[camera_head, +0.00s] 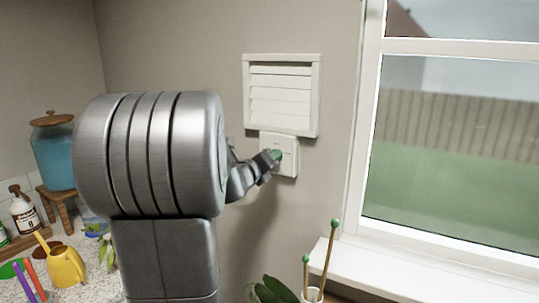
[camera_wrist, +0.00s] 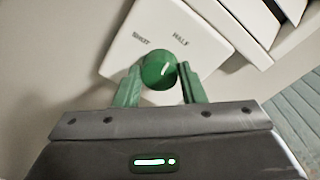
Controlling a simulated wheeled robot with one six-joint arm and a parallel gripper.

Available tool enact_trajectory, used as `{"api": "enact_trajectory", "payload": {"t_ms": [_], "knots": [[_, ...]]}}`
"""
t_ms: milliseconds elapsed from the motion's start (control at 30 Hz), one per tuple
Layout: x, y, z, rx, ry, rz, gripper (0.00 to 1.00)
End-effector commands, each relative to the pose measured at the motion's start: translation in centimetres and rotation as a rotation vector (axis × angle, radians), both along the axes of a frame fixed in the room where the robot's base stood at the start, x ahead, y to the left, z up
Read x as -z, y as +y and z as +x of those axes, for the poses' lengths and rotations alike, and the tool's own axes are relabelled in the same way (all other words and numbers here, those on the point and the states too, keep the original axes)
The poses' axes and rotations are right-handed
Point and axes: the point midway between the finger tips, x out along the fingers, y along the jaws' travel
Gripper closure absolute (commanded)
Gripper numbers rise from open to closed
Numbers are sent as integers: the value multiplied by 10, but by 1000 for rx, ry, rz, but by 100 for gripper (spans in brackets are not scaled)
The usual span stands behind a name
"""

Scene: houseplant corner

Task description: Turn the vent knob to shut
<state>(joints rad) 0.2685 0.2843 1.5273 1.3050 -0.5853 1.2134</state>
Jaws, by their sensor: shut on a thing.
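In the head view the plate (camera_head: 290,168) is on the wall just below the white louvred vent (camera_head: 283,95). My gripper (camera_head: 271,160) reaches it from the left, and the knob is mostly hidden there.
A window with a white sill (camera_head: 400,267) is to the right. Green-tipped stakes (camera_head: 331,255) and a leafy plant (camera_head: 272,291) stand below the plate.

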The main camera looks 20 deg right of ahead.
Motion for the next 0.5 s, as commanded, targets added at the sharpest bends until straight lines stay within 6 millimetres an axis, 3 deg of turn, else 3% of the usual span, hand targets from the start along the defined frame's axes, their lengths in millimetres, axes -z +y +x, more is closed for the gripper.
{"api": "enact_trajectory", "payload": {"t_ms": [500], "knots": [[-1,1,1,-1,368,-326,86]]}}
